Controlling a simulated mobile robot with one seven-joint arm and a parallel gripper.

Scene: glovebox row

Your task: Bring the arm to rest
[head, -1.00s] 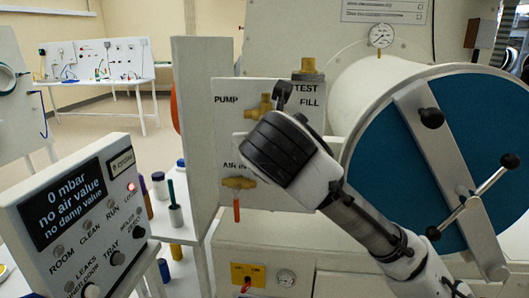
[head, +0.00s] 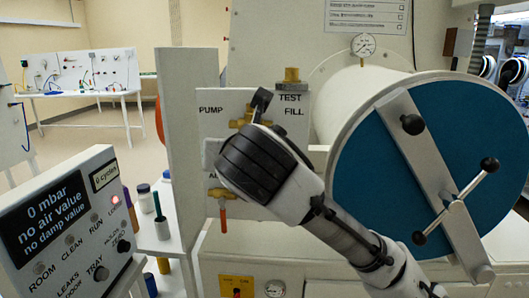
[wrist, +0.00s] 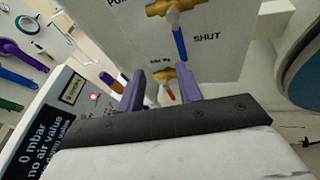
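My arm crosses the head view from the lower right, and its dark wrist (head: 260,160) hangs in front of the white valve panel (head: 211,133). My gripper (wrist: 160,72) shows in the wrist view as two purple fingers standing apart, with nothing seen held between them. A brass valve with an orange-red handle lies beyond the fingers and shows in the gap; its handle (head: 223,217) also shows below my wrist in the head view. A second brass valve (wrist: 172,7) with a blue handle is above, beside the word SHUT. In the head view my fingers are hidden.
A large blue round door (head: 375,180) with a crossbar and knobbed handle is at right, behind my forearm. A control box (head: 60,220) reading "0 mbar" with a red light is at lower left. Bottles (head: 145,198) stand on a shelf between it and the panel.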

